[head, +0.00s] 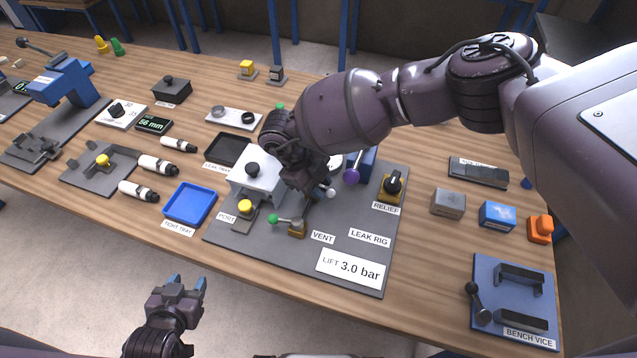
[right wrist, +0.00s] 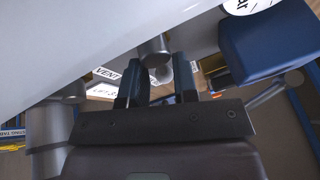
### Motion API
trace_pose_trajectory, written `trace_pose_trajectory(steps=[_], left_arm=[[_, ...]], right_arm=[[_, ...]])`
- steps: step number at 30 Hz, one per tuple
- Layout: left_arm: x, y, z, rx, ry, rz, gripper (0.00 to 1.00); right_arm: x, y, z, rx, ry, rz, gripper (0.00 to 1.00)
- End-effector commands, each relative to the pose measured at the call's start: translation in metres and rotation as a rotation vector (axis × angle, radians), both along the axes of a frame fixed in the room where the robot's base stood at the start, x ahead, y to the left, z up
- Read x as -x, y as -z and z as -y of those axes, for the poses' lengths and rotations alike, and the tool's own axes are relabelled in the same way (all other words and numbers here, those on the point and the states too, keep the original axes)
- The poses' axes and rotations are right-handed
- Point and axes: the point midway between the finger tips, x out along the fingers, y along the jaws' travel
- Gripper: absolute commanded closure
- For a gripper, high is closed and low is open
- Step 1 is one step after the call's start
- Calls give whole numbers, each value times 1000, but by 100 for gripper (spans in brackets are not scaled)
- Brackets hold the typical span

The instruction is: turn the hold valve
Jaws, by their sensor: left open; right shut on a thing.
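The leak rig (head: 385,235) is a grey plate with several valves. No HOLD label is readable; my right arm covers the middle of the rig. A lever with a white knob (head: 331,193) shows beside my right gripper (head: 318,196). My left gripper (head: 189,284) is open and empty, in front of the table's near edge.
Close to the right gripper are a purple-knobbed lever (head: 352,176), the green-knobbed vent lever (head: 274,219), a light grey block (head: 253,185) and the black relief knob (head: 393,182). A blue tray (head: 190,204) lies to the left, a bench vice (head: 515,300) to the right.

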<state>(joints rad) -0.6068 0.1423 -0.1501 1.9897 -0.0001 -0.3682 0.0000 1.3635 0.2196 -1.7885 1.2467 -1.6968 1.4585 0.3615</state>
Motion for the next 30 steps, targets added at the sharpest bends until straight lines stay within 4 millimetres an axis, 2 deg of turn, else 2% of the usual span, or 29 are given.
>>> trace_pose_trajectory(steps=[11, 30], left_arm=[[-3, 5, 1, 0, 2, 5, 51], [-4, 8, 1, 0, 3, 5, 51]], right_arm=[[1, 1, -3, -3, 125, 0, 96], [5, -1, -11, -4, 715, -2, 96]])
